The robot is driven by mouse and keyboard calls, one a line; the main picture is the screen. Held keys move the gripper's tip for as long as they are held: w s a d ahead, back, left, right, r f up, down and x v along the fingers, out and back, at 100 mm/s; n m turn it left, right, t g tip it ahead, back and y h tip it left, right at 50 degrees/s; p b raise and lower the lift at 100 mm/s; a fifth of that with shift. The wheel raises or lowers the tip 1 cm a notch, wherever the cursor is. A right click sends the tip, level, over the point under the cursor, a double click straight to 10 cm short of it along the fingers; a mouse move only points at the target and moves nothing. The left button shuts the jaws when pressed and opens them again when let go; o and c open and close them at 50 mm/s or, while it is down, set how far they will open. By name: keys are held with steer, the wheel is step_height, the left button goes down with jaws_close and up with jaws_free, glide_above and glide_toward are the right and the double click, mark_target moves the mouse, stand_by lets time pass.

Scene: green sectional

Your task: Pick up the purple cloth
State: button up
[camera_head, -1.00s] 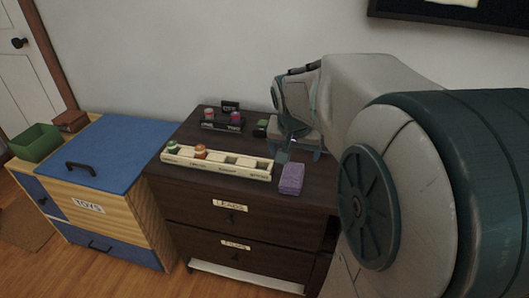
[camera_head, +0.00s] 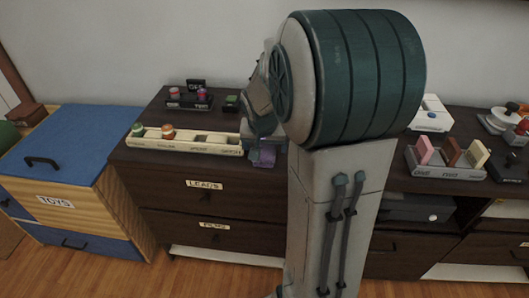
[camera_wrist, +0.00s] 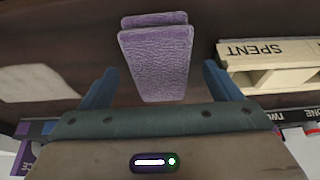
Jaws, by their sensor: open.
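The purple cloth (camera_wrist: 157,62) is a folded, textured block lying on the dark dresser top. In the head view the cloth (camera_head: 266,157) shows only in part, at the right end of the wooden tray, with my arm hiding the rest. My gripper (camera_wrist: 160,70) is open in the wrist view, with one blue finger on each side of the cloth and a gap at both sides. Its fingertips are hard to make out in the head view.
The wooden tray (camera_wrist: 262,62) marked SPENT lies close to the right finger. A pale label (camera_wrist: 38,83) shows at left. In the head view, a black rack (camera_head: 188,103) stands behind the tray, and the blue-lidded toy chest (camera_head: 65,140) stands left.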

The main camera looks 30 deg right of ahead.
mark_target(267, 147)
steer(key=c, duration=1.1)
steer(key=shift+r, duration=0.55)
steer(key=r, duration=0.1)
steer(key=r+p, duration=0.1)
steer(key=r, duration=0.1)
steer(key=shift+s+d+r+p, duration=0.1)
steer(key=shift+d+r+p, duration=0.2)
steer(key=shift+r+p, duration=0.1)
steer(key=s+d+r, duration=0.1)
steer(key=d+r, duration=0.1)
steer(key=d, duration=0.1)
steer(key=s+d+r+p, duration=0.1)
steer(key=s+d+r, duration=0.1)
steer(key=d, duration=0.1)
steer(key=s+d+r, duration=0.2)
steer(key=d, duration=0.2)
steer(key=shift+p, duration=0.35)
steer(key=shift+a, duration=0.1)
